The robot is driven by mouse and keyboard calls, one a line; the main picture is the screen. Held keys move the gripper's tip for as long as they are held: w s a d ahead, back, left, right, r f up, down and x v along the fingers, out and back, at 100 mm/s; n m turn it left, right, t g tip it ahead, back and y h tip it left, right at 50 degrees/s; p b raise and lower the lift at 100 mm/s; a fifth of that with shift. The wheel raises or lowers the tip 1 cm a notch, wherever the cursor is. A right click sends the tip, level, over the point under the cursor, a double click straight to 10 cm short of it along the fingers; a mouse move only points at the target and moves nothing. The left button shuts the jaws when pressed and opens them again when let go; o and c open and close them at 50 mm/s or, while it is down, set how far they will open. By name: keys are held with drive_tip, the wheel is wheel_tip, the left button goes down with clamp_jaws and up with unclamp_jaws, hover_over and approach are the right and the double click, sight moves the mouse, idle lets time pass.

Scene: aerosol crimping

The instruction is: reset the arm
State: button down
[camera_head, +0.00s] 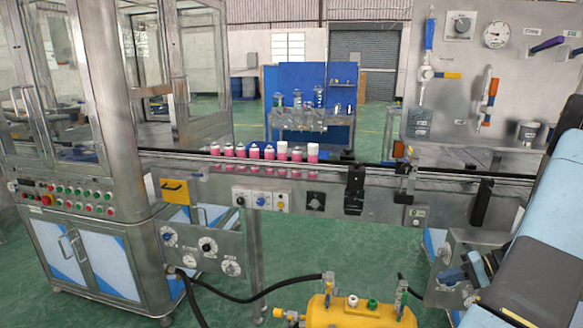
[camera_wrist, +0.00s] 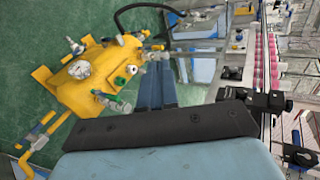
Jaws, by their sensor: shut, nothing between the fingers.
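My gripper (camera_wrist: 156,66) shows in the wrist view as two blue fingers side by side, shut with nothing between them. They extend past the dark edge of my light blue arm. In the head view my arm comes in at the right edge, and my gripper (camera_head: 460,272) is low in front of the conveyor's right part. A yellow tank (camera_head: 352,312) with valves and a gauge stands at the bottom of the head view. The tank (camera_wrist: 95,75) is left of my fingers in the wrist view, apart from them.
A conveyor (camera_head: 340,172) crosses the head view, with a row of several pink and white cans (camera_head: 268,153). A glazed metal machine (camera_head: 95,190) is at left. A grey panel (camera_head: 500,75) with valves stands at right. Black hoses (camera_head: 255,298) run to the tank.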

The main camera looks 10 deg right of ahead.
drive_tip(key=s+a+r+n+g+h, duration=0.2)
drive_tip(key=a+r+n+g+h, duration=0.3)
drive_tip(key=a+r, duration=1.65)
drive_tip(key=s+a+r+t+h, duration=0.5)
drive_tip(key=s+a+r, duration=0.6)
drive_tip(key=s, duration=0.4)
drive_tip(key=shift+r+n+t+h, duration=0.4)
drive_tip(key=shift+r+h, duration=0.1)
drive_tip(key=shift+r, duration=0.4)
